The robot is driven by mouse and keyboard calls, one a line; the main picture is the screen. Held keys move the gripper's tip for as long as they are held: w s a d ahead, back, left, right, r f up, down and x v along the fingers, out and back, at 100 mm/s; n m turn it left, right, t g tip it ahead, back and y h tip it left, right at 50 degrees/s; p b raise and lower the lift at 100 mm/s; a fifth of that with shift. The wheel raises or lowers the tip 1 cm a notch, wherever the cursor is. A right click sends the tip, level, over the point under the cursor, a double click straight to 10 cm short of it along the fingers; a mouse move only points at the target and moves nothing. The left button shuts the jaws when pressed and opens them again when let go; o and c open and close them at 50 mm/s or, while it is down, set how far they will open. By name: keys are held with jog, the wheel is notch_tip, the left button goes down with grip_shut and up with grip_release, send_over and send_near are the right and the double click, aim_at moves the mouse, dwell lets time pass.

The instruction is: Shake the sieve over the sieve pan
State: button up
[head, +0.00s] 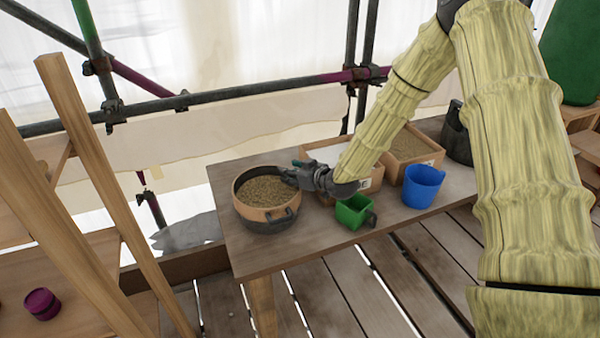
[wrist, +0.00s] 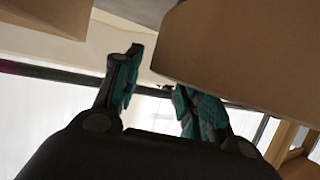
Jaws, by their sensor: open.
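The sieve (head: 247,206), a round wood-coloured frame filled with brown grainy material, sits at the left end of the table in the head view. The dark base with a small handle beneath it looks like the sieve pan (head: 263,225). My gripper (head: 297,172) is at the sieve's right rim, pointing left; whether it touches the rim cannot be told. In the wrist view my gripper (wrist: 158,88) has its two teal-padded fingers apart with nothing clearly between them. A large brown wall (wrist: 250,50) is close beside the right finger; I cannot tell what it belongs to.
A wooden table (head: 290,245) also bears a green scoop (head: 352,211), a blue cup (head: 423,187), a box of grainy material (head: 410,147), another box partly behind my arm, and a dark container (head: 457,135). Scaffold poles (head: 230,93) stand behind; wooden uprights (head: 95,150) stand left.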

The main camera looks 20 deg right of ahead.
jog(key=shift+x, duration=1.8)
jog(key=shift+f, duration=0.1)
grip_shut()
